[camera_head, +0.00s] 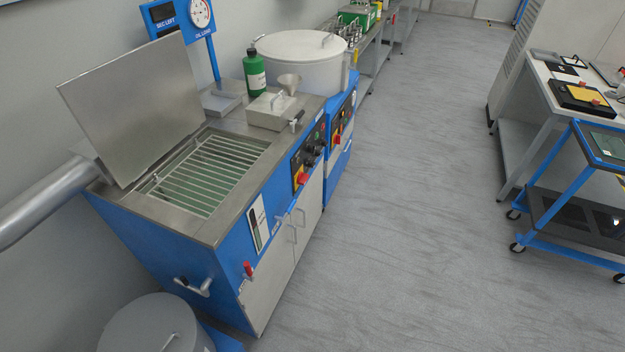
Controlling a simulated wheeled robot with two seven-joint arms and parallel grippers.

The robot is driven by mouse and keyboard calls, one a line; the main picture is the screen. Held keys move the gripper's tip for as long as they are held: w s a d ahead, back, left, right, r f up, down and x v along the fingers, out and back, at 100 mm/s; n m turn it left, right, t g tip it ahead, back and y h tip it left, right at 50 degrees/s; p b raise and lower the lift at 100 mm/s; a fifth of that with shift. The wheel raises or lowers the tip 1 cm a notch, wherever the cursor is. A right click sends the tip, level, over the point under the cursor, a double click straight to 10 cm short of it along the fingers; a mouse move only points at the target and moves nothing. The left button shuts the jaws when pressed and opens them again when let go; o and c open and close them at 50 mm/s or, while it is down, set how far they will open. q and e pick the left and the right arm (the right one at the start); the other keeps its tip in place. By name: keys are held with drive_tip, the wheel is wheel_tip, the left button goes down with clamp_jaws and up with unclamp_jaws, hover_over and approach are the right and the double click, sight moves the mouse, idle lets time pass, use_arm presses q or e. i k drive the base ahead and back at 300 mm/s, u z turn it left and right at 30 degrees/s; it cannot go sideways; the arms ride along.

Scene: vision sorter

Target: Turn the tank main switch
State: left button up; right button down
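A blue and steel tank (165,242) stands at the left with its lid (135,105) raised and a slatted grid showing inside. A red switch on a yellow plate (302,179) sits on the tank's dark front control panel, below several black knobs. The exact angle of the switch is too small to tell. A similar red and yellow switch (337,139) shows on the blue unit behind, under a round grey drum. Neither of my grippers is in view.
A grey bin (155,325) stands at the tank's near end. A green bottle (255,70) and a metal box (271,111) stand on the tank top. A blue cart (570,185) and a bench are at the right. The grey floor between is clear.

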sight(302, 178)
drive_tip(key=z, duration=1.65)
drive_tip(key=i, duration=3.1)
drive_tip(key=u, duration=2.55)
